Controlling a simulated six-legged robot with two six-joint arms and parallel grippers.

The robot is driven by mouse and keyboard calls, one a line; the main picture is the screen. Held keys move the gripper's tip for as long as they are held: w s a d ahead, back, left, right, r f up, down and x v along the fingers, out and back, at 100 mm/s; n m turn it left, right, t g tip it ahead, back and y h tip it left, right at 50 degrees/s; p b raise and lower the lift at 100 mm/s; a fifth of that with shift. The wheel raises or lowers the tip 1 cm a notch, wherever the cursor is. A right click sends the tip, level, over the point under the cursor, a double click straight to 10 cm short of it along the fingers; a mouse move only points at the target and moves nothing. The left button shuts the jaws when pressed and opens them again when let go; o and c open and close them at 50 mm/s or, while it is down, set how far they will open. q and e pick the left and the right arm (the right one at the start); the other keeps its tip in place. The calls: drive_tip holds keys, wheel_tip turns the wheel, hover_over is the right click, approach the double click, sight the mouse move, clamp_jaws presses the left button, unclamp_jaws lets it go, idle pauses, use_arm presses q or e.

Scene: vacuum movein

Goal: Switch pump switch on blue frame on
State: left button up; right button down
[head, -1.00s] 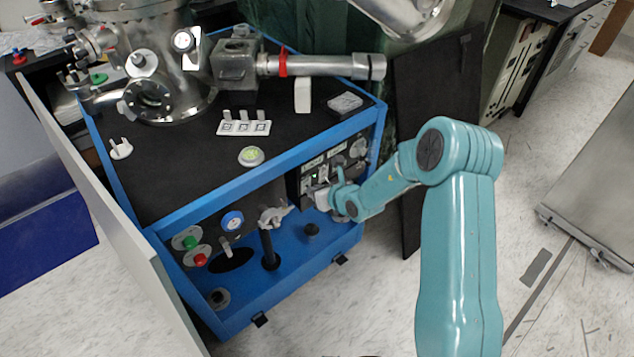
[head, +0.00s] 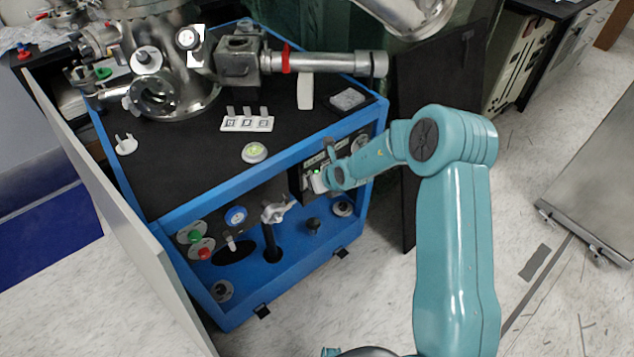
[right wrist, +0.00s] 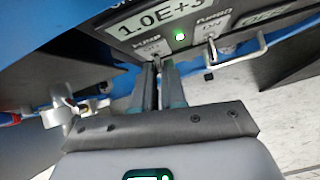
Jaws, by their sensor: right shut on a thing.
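The blue frame (head: 285,165) is a cart with a black top and a dark control panel (head: 295,182) at its front right. My right gripper (right wrist: 159,68) is at this panel, its two fingers close together below a display reading 1.0E+3 (right wrist: 160,18). They are shut on the pump switch (right wrist: 153,57), a small part under a label that is hard to read; the fingers hide most of it. A green light (right wrist: 180,37) glows beside the display, and it also shows in the head view (head: 317,172). My left gripper is not in view.
A second toggle (right wrist: 211,48) and a metal handle (right wrist: 240,58) are right of the fingers. A metal valve (head: 277,208) and green and red buttons (head: 204,253) are on the cart's lower front. A dark upright board (head: 430,100) stands behind my right arm.

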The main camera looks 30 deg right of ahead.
drive_tip(key=c, duration=1.2)
unclamp_jaws()
drive_tip(key=shift+a, duration=0.1)
drive_tip(key=p+v, duration=0.4)
drive_tip(key=v, duration=1.2)
drive_tip(key=shift+s+p, duration=0.15)
drive_tip(key=shift+p, duration=0.2)
drive_tip(key=shift+r, duration=0.1)
drive_tip(key=shift+r, duration=0.1)
